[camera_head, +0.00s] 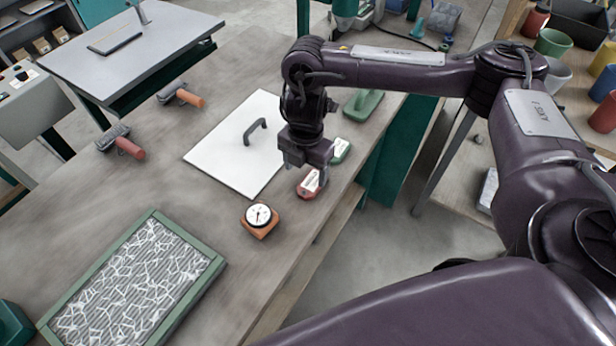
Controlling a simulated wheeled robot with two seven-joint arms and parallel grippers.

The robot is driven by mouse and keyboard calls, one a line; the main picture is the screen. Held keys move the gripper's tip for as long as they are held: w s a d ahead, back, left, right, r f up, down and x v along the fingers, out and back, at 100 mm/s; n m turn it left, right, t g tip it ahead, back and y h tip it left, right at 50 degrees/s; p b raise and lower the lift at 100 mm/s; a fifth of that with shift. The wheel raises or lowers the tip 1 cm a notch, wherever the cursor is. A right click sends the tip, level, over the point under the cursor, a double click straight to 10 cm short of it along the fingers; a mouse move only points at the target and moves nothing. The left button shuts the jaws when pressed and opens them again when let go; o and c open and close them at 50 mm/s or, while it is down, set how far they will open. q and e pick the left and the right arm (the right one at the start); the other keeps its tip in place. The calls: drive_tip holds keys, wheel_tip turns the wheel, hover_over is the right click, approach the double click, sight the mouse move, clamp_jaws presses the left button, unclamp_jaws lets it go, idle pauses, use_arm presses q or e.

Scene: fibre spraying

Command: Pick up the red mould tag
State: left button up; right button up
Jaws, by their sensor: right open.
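The red mould tag (308,185) is a small red block with a white label. It lies on the workbench near its right edge, in the middle of the head view. My right gripper (314,176) hangs over the tag, pointing down, with its fingers at or just above it. The gripper is open; whether a finger touches the tag I cannot tell. The gripper hides part of the tag's far side. My left gripper is not in view.
A green tag (341,150) lies just behind my right gripper. A white plate with a black handle (226,157) lies to the left. An orange block with a dial (259,218) sits nearer, and a green-framed fibre tray (130,290) lies at front left.

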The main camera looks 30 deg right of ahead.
sight(307, 189)
drive_tip(key=shift+d+f, duration=0.25)
wheel_tip(307, 189, down, 2)
drive_tip(key=shift+s+f+b, duration=0.1)
drive_tip(key=shift+f+b, duration=0.05)
drive_tip(key=shift+b, duration=0.2)
drive_tip(key=f, duration=0.4)
drive_tip(key=shift+w+f, duration=0.35)
drive_tip(key=shift+f, duration=0.05)
drive_tip(key=c, duration=1.1)
drive_tip(key=shift+o, duration=0.2)
drive_tip(key=shift+r, duration=0.15)
